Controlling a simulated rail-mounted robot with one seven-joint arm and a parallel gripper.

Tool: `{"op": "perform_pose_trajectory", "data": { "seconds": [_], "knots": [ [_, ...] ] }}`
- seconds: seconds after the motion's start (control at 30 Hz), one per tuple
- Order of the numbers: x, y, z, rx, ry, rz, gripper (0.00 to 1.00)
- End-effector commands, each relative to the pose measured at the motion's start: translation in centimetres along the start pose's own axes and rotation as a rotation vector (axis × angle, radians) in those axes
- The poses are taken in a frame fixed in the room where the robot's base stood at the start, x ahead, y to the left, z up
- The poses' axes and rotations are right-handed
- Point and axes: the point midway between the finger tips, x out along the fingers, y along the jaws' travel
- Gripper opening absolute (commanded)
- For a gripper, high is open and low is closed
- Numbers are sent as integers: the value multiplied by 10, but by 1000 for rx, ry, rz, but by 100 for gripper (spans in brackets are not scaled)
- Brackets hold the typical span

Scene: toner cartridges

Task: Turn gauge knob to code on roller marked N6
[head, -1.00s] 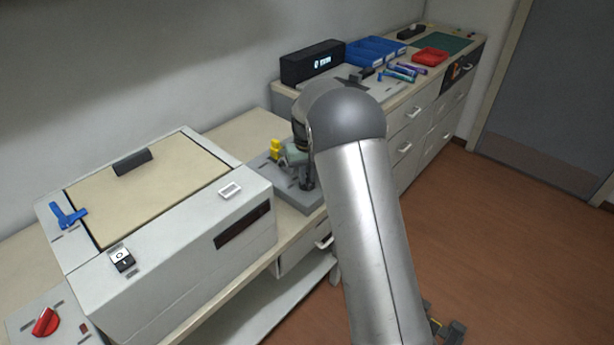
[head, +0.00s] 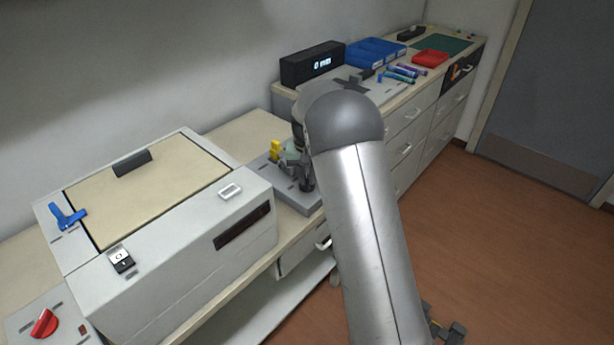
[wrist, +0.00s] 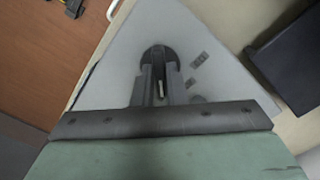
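The gauge knob (wrist: 160,54) is a dark round knob on a pale grey plate in the wrist view. My gripper (wrist: 162,82) reaches over it, with its two fingers close together on either side of a narrow dark part bearing a light mark. The fingers look shut on it, though the contact itself is hard to see. In the head view my gripper (head: 305,180) is low over the grey base, partly hidden by my arm. Several coloured rollers (head: 402,74) lie on the far counter. Their markings are too small to read.
A black display box (head: 312,64) with small lit characters stands behind my arm. A yellow block (head: 276,150) sits beside my gripper. Blue bins (head: 375,50) and a red tray (head: 430,57) are further back. A large grey machine (head: 160,240) fills the left.

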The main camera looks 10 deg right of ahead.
Motion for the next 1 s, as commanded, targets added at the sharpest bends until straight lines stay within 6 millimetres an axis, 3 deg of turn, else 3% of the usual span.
{"op": "perform_pose_trajectory", "data": {
  "seconds": [0.03, 0.1, 0.37, 0.53, 1.0],
  "knots": [
    [-2, 0, -1, 1, 6, -1, 23],
    [-2, 0, -1, 1, 5, -1, 34],
    [-2, 0, -1, 0, 3, -1, 34],
    [-15, 0, -1, -1, 4, -1, 34],
    [-125, 0, -1, 0, 7, -1, 34]
  ]
}}
